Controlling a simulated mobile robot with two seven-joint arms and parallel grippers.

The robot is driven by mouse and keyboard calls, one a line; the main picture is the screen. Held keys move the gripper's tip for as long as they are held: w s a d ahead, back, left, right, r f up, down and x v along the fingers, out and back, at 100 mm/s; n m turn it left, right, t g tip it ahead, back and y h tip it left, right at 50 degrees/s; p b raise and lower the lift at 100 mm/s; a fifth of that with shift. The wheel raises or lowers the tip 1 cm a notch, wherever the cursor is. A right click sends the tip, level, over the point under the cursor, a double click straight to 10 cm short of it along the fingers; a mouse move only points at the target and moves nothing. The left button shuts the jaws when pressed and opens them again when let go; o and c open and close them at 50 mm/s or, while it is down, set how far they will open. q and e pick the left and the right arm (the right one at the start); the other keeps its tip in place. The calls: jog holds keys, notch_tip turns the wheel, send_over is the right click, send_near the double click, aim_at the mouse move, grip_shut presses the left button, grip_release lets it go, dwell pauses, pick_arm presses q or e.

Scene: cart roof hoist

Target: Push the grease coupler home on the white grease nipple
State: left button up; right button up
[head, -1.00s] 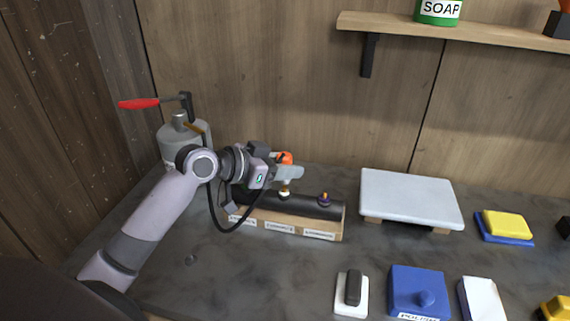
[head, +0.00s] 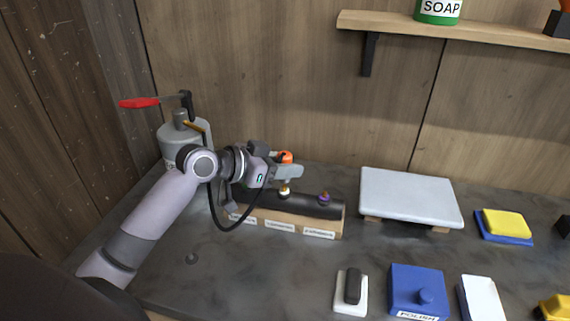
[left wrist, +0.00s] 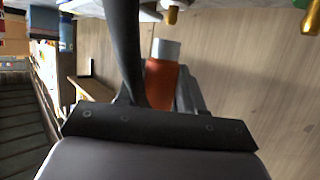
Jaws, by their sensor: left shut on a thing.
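My left gripper (head: 288,172) is shut on the orange grease coupler (head: 285,157), with a black hose trailing from it. In the left wrist view the coupler (left wrist: 162,82) sits between the fingers, its silver tip pointing up the picture. The white grease nipple (head: 285,191) stands on the dark pipe, just below the fingers in the head view. In the left wrist view a brass nipple (left wrist: 171,16) lies just beyond the silver tip, with a small gap seen between them. A finger hides the tip in the head view. My right gripper is not in view.
A purple nipple (head: 324,198) stands to the right on the dark pipe (head: 305,207), above a labelled wooden block (head: 265,223). The grey grease pump (head: 175,143) with a red lever stands behind my arm. A pale raised slab (head: 410,196) is to the right.

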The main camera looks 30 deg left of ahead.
pick_arm(q)
jog(key=shift+f+b, duration=0.95)
jog(key=shift+f, duration=0.55)
jog(key=o, duration=1.1)
jog(key=shift+o, duration=0.2)
jog(key=shift+s, duration=0.1)
jog(key=v, duration=0.7)
